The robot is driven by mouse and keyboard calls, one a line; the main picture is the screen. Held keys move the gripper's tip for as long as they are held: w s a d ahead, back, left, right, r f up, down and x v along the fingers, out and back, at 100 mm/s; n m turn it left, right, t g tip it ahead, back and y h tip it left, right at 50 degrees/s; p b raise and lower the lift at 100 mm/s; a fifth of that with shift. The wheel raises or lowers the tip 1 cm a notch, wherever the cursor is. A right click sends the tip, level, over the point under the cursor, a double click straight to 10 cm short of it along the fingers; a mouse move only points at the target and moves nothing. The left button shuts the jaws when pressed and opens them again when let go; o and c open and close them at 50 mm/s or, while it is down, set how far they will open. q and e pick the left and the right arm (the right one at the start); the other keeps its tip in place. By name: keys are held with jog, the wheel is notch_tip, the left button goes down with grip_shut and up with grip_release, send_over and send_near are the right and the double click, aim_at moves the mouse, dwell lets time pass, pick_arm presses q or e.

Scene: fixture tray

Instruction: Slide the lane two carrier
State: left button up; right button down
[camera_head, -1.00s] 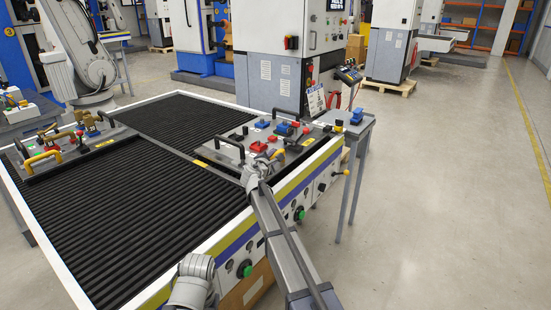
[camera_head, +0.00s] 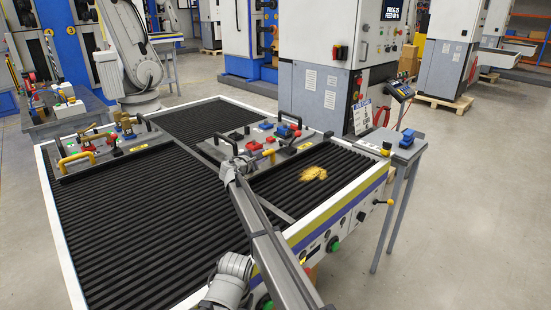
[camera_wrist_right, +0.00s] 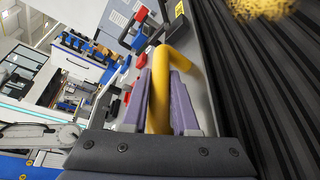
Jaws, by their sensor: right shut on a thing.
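The carrier (camera_head: 310,139) on the right lane is a grey plate with red and blue parts on top. It lies on the black slatted bed. My right gripper (camera_head: 256,159) is at its near side. The right wrist view shows the purple-grey fingers (camera_wrist_right: 167,95) shut on a yellow bar handle (camera_wrist_right: 160,75), with the plate (camera_wrist_right: 197,62) just beyond. In the head view, my arm hides part of the carrier's near edge. A second carrier (camera_head: 110,150) with yellow and black handles stands on the left lane. My left gripper is not in view.
A yellow pile of chips (camera_head: 313,174) lies on the slats between the carrier and the front rail (camera_head: 350,200). A divider strip separates the lanes. The left lane's near slats (camera_head: 130,220) are clear. A machine cabinet (camera_head: 318,75) stands behind the bed.

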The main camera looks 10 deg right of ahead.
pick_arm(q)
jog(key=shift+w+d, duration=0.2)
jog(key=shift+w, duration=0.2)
pick_arm(e)
jog(key=shift+w+a, duration=1.05)
jog(key=shift+w, duration=0.25)
jog(key=c, duration=0.7)
grip_release()
